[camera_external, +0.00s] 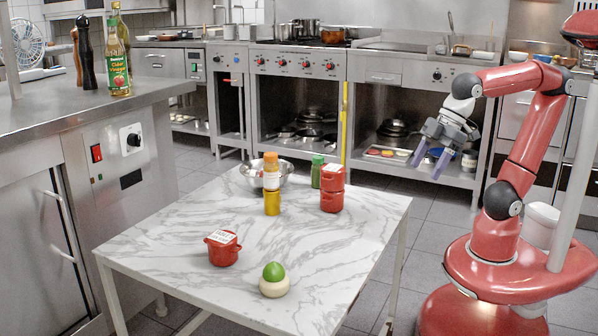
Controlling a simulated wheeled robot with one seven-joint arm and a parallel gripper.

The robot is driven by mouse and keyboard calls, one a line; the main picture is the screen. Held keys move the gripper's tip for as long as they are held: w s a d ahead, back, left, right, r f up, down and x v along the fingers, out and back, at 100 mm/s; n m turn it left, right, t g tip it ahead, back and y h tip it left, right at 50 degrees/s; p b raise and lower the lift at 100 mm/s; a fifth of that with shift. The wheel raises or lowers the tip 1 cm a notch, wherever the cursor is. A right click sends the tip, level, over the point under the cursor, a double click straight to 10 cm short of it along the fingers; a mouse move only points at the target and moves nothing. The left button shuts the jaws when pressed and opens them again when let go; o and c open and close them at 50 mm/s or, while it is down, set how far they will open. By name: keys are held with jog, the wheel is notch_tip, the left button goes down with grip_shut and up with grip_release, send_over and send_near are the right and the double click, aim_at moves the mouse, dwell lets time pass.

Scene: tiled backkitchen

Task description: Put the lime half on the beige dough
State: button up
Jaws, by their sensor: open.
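The lime half (273,271) is a green dome near the front edge of the marble-topped table. It appears to rest on top of the beige dough (273,288), a pale round lump, with the two touching. My gripper (430,163) is open and empty. It hangs in the air beyond the table's right side, well above and to the right of the lime half and the dough, apart from both.
A red pot with a white label (222,250) stands left of the dough. Farther back are a bottle with an orange cap (271,172), a metal bowl (250,177), a green jar (317,172) and stacked red pots (332,200). The table's right front (345,245) is clear.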

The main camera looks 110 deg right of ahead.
jog(key=s+d+f+m, duration=0.1)
jog(key=s+f, duration=0.5)
jog(key=s, duration=0.2)
jog(key=shift+s+f, duration=0.2)
jog(key=shift+f, duration=0.15)
jog(key=shift+d, duration=0.1)
dwell(0.5)
